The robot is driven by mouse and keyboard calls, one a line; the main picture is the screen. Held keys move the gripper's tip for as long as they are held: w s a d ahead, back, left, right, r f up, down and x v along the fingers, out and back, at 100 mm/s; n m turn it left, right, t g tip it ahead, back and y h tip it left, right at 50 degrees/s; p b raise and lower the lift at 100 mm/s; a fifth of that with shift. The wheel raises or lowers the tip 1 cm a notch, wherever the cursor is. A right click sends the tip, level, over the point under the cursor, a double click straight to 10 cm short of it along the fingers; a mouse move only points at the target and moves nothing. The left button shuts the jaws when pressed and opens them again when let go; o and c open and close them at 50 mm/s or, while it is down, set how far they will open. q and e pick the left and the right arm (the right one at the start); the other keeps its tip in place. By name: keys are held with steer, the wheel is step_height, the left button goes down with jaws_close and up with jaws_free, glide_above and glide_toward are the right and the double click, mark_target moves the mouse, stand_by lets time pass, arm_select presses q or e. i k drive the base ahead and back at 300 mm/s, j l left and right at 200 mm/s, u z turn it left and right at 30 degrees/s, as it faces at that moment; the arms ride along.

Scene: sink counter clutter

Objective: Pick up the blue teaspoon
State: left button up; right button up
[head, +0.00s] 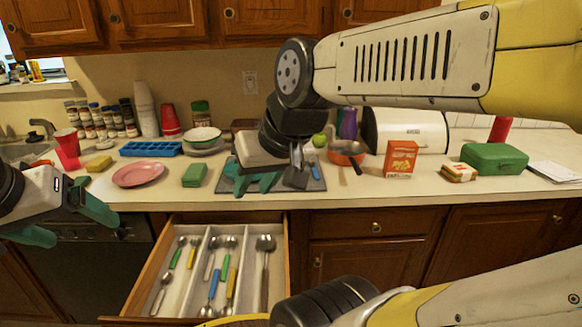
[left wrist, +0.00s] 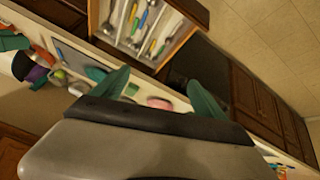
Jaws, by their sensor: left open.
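In the head view, a blue-handled utensil (head: 212,288) lies in the middle compartment of the open drawer (head: 283,270); its head end is too small to tell if it is a teaspoon. My left gripper (head: 72,222) is open and empty at the far left, in front of the counter edge and left of the drawer. In the left wrist view my left gripper (left wrist: 157,95) has its fingers apart with nothing between them, and the drawer (left wrist: 192,12) shows above. My right gripper (head: 254,182) hangs over the grey mat with its teal fingers apart, apparently empty.
Other utensils lie in the drawer, including a green-handled one (head: 225,268), a yellow-handled one (head: 231,287) and a large grey one (head: 265,262). The counter holds a pink plate (head: 138,174), a green sponge (head: 194,175) and an orange box (head: 400,158). My right arm crosses the upper right.

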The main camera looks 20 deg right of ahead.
mark_target(312, 162)
steer(key=k+l, duration=0.1)
steer(key=l, duration=0.25)
steer(key=k+l, duration=0.15)
steer(key=l, duration=0.2)
steer(key=k+l, duration=0.1)
steer(key=l, duration=0.2)
steer(key=i+l, duration=0.15)
steer(key=l, duration=0.15)
steer(key=i+l, duration=0.1)
steer(key=l, duration=0.25)
steer(key=i+l+z, duration=0.1)
steer(key=l, duration=0.2)
steer(key=i+l, duration=0.15)
steer(key=i, duration=0.4)
